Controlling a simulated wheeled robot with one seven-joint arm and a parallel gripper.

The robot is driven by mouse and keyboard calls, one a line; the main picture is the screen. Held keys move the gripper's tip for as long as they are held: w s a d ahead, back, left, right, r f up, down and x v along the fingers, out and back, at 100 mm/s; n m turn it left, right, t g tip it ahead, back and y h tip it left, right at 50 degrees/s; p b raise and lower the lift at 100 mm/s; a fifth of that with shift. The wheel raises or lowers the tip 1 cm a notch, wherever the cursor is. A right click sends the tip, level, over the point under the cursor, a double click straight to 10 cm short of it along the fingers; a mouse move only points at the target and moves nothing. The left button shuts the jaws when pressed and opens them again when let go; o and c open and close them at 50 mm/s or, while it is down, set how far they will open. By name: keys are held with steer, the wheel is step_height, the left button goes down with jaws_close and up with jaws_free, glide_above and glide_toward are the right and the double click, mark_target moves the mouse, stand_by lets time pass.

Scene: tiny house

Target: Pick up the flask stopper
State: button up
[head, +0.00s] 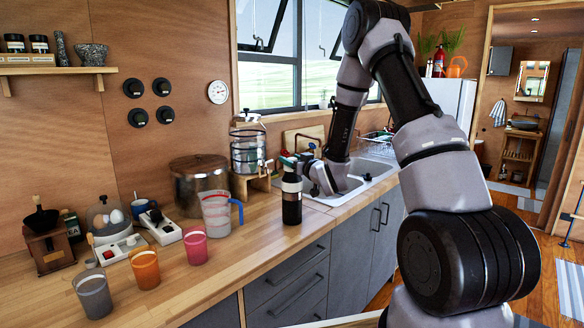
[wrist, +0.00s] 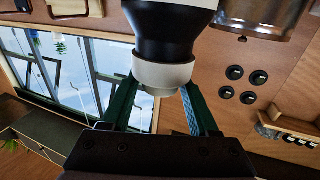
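The flask (head: 291,204) is black with a pale band and stands upright on the wooden counter (head: 332,230). In the wrist view, which is turned upside down, its dark body (wrist: 166,38) comes down from the top. Its pale stopper (wrist: 162,79) shows between the green fingers of my gripper (wrist: 160,86). The fingers are spread wide, one on each side of the stopper, with their tips at its edges. Contact cannot be made out. In the head view my gripper (head: 288,159) is at the flask's top, and the stopper is mostly hidden there.
A measuring jug (head: 216,214) and a steel pot (head: 198,187) stand left of the flask. Several coloured cups (head: 145,269) stand at the front left. A glass dispenser (head: 248,146) is behind, and the sink (head: 362,172) is to the right.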

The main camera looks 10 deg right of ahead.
jaws_close()
steer(key=shift+r, duration=0.15)
